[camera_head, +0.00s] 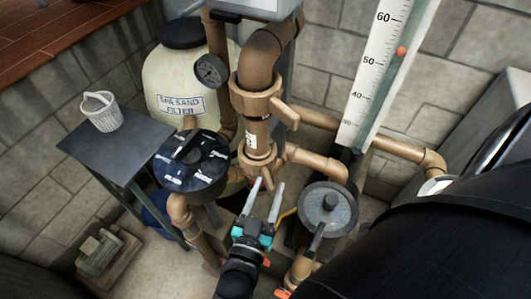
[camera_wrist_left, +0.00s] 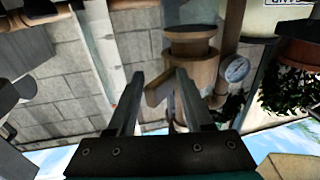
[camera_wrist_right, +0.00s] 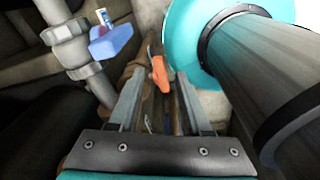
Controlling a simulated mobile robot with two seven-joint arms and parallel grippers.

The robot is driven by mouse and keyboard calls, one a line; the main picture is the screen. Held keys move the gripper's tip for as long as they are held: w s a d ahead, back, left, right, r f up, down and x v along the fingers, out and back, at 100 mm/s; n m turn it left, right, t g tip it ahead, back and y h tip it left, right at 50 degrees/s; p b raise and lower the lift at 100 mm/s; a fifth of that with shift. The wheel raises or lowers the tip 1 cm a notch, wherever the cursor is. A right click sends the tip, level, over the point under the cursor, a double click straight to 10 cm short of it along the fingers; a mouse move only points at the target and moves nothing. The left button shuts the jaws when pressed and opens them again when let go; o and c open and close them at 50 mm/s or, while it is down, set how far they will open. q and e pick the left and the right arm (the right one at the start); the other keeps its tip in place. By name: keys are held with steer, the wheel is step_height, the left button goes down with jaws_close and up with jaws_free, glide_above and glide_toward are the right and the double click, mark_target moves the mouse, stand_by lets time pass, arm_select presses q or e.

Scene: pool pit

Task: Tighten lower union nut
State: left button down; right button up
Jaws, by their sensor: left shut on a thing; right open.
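The lower union nut (camera_head: 259,162) is a tan collar on the brown vertical pipe, with a lug pointing down toward my left gripper. My left gripper (camera_head: 268,186) reaches up from below, its fingers on either side of that lug, shut on it. In the left wrist view, a tan lug (camera_wrist_left: 158,89) shows between the finger ends. The upper union nut (camera_head: 256,103) sits higher on the pipe, its lug slanting down right. In the right wrist view my right gripper (camera_wrist_right: 155,88) is open, near an orange valve handle (camera_wrist_right: 160,72); the head view does not show its fingers.
A cream sand filter (camera_head: 180,80) and a pressure gauge (camera_head: 211,70) stand behind left. A black-lidded unit (camera_head: 192,160) and a side table (camera_head: 90,150) with a white basket (camera_head: 101,111) are left. A grey round lid (camera_head: 328,207) is at right, below a measuring scale (camera_head: 375,62).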

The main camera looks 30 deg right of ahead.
arm_select(q)
steer(key=shift+s+d+f, duration=0.3)
steer(key=shift+d, duration=0.1)
arm_select(e)
steer(key=shift+d, duration=0.15)
arm_select(q)
steer(key=c, duration=0.8)
jaws_free()
steer(key=shift+w+d, duration=0.15)
steer(key=shift+d, duration=0.05)
arm_select(e)
steer(key=shift+d+f, duration=0.1)
steer(key=shift+d, duration=0.15)
arm_select(q)
steer(key=shift+r, duration=0.1)
steer(key=v, duration=1.5)
steer(key=shift+w+a+p, duration=0.15)
steer(key=shift+a+p, duration=0.2)
steer(key=shift+a, duration=0.1)
arm_select(e)
steer(key=shift+a+r, duration=0.15)
steer(key=shift+r, duration=0.15)
